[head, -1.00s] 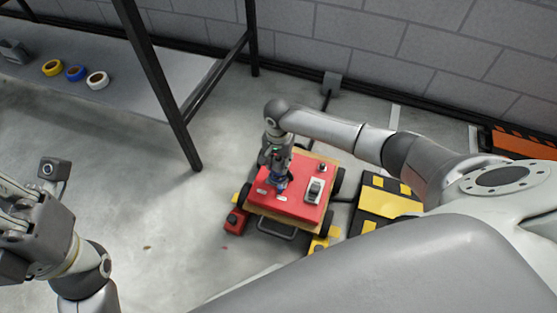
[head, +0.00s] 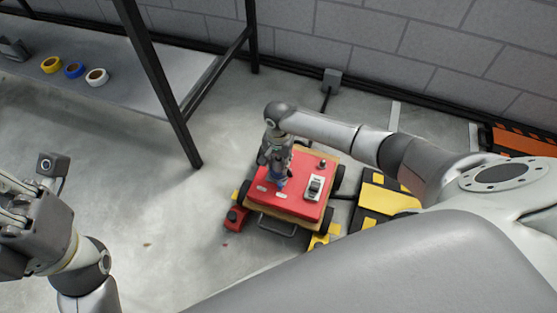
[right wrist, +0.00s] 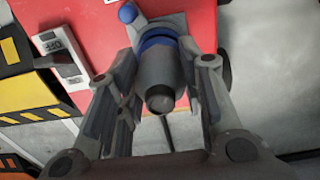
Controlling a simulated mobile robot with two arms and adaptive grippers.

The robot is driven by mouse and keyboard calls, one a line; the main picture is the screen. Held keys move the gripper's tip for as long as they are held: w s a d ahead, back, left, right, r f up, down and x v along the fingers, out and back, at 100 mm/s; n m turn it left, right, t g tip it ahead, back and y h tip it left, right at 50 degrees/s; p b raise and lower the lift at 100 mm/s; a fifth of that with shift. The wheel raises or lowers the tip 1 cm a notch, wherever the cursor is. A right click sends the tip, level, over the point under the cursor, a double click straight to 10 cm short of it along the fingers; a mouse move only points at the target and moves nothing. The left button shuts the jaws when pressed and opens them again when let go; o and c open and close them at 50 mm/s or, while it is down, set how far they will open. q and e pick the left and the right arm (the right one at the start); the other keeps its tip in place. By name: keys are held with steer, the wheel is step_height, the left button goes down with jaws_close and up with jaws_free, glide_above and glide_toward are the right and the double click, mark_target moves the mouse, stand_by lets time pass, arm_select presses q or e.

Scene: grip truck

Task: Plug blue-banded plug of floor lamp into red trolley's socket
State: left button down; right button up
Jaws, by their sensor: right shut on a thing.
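The red trolley (head: 295,208) stands on the floor in the middle of the head view, and its red top also fills the upper part of the right wrist view (right wrist: 190,15). My right gripper (head: 278,176) is over the left part of this top. In the right wrist view its fingers are shut around the grey, blue-banded plug (right wrist: 158,68), whose dark end faces the camera. A small blue round part (right wrist: 127,13) shows beyond the plug; whether they touch I cannot tell. The trolley's socket is not clearly visible. My left gripper (head: 18,215) is at the left edge, partly cut off.
The trolley top carries a white switch panel (head: 314,187) and a small dark knob (head: 322,163). A red block (head: 236,218) lies by its front left corner. Yellow-black blocks (head: 385,195) stand to the right. A shelf (head: 130,98) with tape rolls is at the upper left.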

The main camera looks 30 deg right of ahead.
steer(key=shift+f, duration=0.4)
steer(key=o, duration=1.2)
steer(key=o, duration=0.3)
